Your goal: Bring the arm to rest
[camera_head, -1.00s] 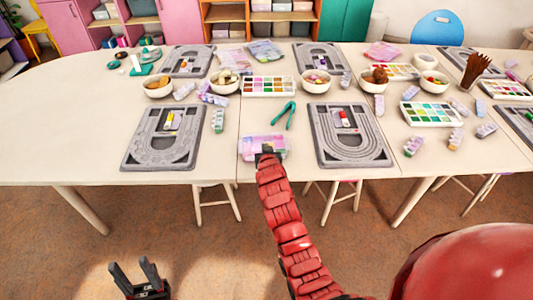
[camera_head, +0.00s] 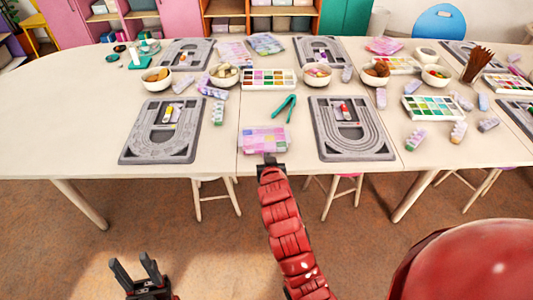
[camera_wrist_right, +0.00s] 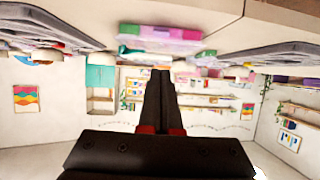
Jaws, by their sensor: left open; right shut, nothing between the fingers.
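My right arm is red and reaches up from the bottom of the head view. Its gripper (camera_head: 269,161) is at the front edge of the table (camera_head: 70,140), just in front of a pink and purple packet (camera_head: 264,140). In the right wrist view the right gripper (camera_wrist_right: 160,75) has its black fingers together with nothing between them. The packet (camera_wrist_right: 160,35) shows above the fingertips there, apart from them. My left gripper (camera_head: 136,272) is open and empty over the floor at the lower left, away from the table.
Grey bead boards (camera_head: 165,130) and (camera_head: 350,128) lie left and right of the packet. Green pliers (camera_head: 284,108) lie behind it. Bowls (camera_head: 317,75), bead boxes (camera_head: 269,79) and small pastel containers fill the back and right. Stools (camera_head: 215,195) stand under the table.

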